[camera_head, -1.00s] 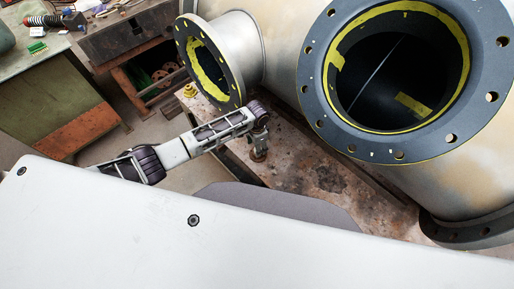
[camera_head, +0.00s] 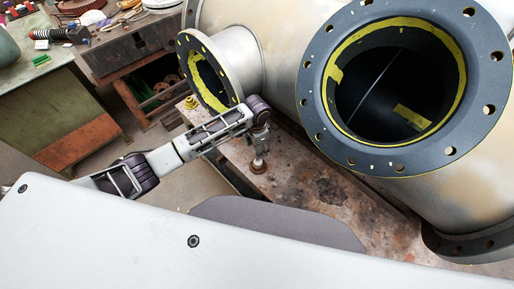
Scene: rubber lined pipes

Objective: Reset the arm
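My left arm (camera_head: 170,158) comes in from the left, below the small flanged pipe branch. My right arm and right gripper are outside the picture.
A big pipe with a wide dark flange (camera_head: 312,90) and yellow-marked rubber lining fills the right. A cluttered green workbench (camera_head: 60,110) is at left.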

